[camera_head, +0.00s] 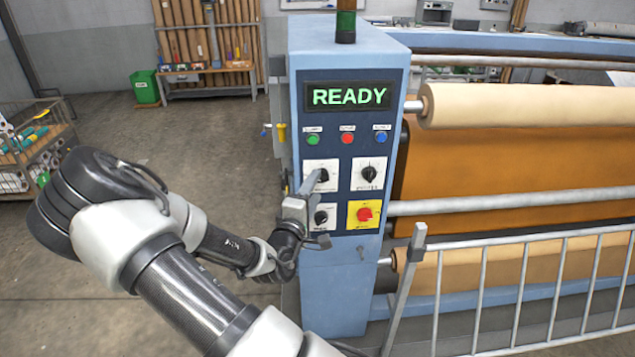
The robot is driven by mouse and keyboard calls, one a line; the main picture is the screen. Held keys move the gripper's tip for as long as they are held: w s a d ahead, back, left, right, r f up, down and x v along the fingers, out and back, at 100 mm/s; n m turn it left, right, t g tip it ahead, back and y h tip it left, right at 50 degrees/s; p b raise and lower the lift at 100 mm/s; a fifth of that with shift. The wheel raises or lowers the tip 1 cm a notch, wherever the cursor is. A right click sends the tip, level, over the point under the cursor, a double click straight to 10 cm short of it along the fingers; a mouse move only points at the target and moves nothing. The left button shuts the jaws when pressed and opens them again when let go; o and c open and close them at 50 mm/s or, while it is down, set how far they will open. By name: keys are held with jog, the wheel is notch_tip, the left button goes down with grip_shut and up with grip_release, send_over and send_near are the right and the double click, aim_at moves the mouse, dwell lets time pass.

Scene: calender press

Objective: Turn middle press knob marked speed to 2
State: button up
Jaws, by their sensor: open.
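The blue press cabinet (342,290) has a dark control panel with knobs in two rows. The upper-left black knob (323,175) sits on a white plate, partly hidden by my gripper (313,183). The upper-right black knob (369,174) is upright on a white plate. The lower-left black knob (321,217) is on a white plate, just below my gripper. The small labels are too blurred to tell which knob is marked speed. My gripper is open, with its fingers at the upper-left knob; I cannot tell whether they touch it.
A red knob (365,214) on a yellow plate is at lower right. Green, red and blue buttons (347,138) lie under the READY display (349,96). A metal railing (520,290) and rollers (520,105) are to the right. The floor left of the cabinet is open.

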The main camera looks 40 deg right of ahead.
aim_at(320, 180)
jog(key=x, duration=0.3)
jog(key=shift+w+d, duration=0.15)
jog(key=shift+d, duration=0.05)
jog(key=c, duration=1)
jog(key=shift+c, duration=0.2)
